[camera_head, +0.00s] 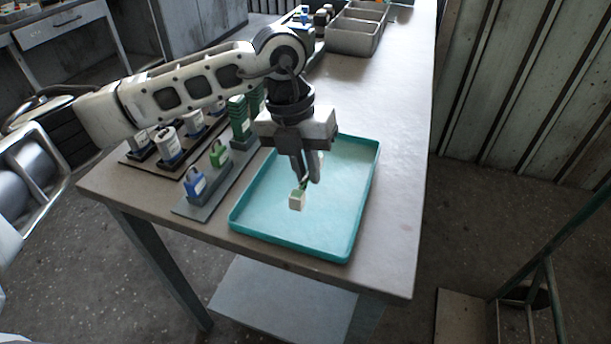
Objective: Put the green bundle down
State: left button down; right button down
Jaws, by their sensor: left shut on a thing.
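My left gripper (307,180) comes down over the teal tray (345,249) on the table. It is shut on the green bundle (297,201), a small piece with a pale cream block at its lower end and a bit of green near the fingertips. The fingers hide much of the bundle. It hangs over the middle of the tray; I cannot tell whether it touches the tray floor. No other thing shows in the tray. My right gripper is not in view.
Left of the tray, a grey rack (205,206) holds a blue padlock-like piece (194,184), a green one (219,154) and green stacked pieces (239,120). A dark board with grey-white parts (169,144) lies beyond. Grey bins (353,37) stand at the back. The table's right side is clear.

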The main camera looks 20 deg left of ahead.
aim_at(310, 197)
pick_arm(q)
jog(key=shift+w+f, duration=0.2)
jog(key=shift+f, duration=0.05)
jog(key=f, duration=0.2)
jog(key=f+p, duration=0.1)
jog(key=shift+w+a, duration=0.25)
jog(key=shift+w, duration=0.05)
jog(key=shift+f, duration=0.35)
jog(key=shift+f, duration=0.1)
jog(key=shift+f, duration=0.15)
jog(key=c, duration=1.5)
grip_release()
jog(key=shift+o, duration=0.2)
